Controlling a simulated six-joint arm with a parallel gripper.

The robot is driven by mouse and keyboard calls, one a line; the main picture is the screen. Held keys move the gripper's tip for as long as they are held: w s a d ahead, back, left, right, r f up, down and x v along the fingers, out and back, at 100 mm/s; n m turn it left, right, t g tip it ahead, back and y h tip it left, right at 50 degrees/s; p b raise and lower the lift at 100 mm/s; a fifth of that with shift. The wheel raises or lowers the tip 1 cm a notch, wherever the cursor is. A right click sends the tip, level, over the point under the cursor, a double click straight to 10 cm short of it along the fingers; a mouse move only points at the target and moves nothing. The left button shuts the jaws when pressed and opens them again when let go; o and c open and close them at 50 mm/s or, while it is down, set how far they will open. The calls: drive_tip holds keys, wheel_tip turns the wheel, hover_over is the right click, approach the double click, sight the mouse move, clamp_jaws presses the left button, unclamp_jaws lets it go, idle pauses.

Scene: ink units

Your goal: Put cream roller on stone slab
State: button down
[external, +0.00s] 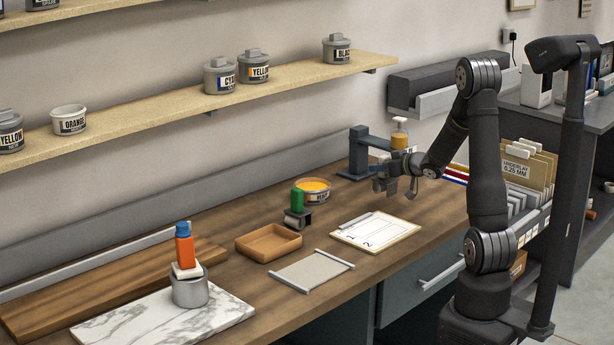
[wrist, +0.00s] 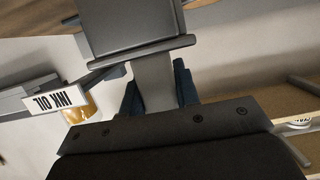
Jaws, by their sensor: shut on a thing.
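A roller with an orange-red handle, a blue top and a cream-white lower part (external: 186,252) stands upright on a grey can (external: 190,291). The can stands on the white, grey-veined stone slab (external: 125,322) at the front left. My gripper (external: 396,192) is far to the right, above the back of the bench beside the dark-blue stand (external: 358,152). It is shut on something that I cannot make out. In the wrist view a grey stem and plate (wrist: 140,30) extend from the dark gripper body and hide what lies behind them.
A green-handled roller (external: 298,204), an orange ink tin (external: 313,188), a brown tray (external: 268,243), a grey plate (external: 312,272) and a numbered board (external: 375,232) lie between gripper and slab. An ink oil bottle (wrist: 80,102) is close to my gripper. A wooden board (external: 110,285) lies behind the slab.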

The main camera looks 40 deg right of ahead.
drive_tip(key=s+d+r, duration=0.6)
drive_tip(key=s, duration=0.2)
drive_tip(key=w+a+r+n+y, duration=0.1)
drive_tip(key=w+a+n+y, duration=0.1)
drive_tip(key=w+a, duration=0.7)
drive_tip(key=w+a+r+n+g+y, duration=0.15)
drive_tip(key=w+a, duration=0.45)
drive_tip(key=a, duration=0.6)
drive_tip(key=w+a+n+y, duration=0.25)
drive_tip(key=w+a, duration=0.45)
drive_tip(key=a, duration=0.4)
drive_tip(key=s+a+r+n+g+y, duration=0.1)
drive_tip(key=a+y, duration=0.1)
drive_tip(key=a, duration=1.7)
drive_tip(key=s+a+r+n+g+y, duration=0.1)
drive_tip(key=a+r+n+g+y, duration=0.1)
drive_tip(key=a, duration=1.7)
drive_tip(key=s+a+r+n+g+y, duration=0.1)
drive_tip(key=s+a, duration=0.7)
drive_tip(key=a, duration=0.4)
drive_tip(key=s+a+r+n+g+y, duration=0.1)
drive_tip(key=s+a, duration=0.6)
drive_tip(key=a, duration=0.6)
drive_tip(key=s+a+f+n+g+y, duration=0.1)
drive_tip(key=s+a+f+n+g, duration=0.15)
drive_tip(key=s+a+f, duration=0.35)
drive_tip(key=shift+w+f, duration=0.15)
drive_tip(key=shift+f, duration=4.9)
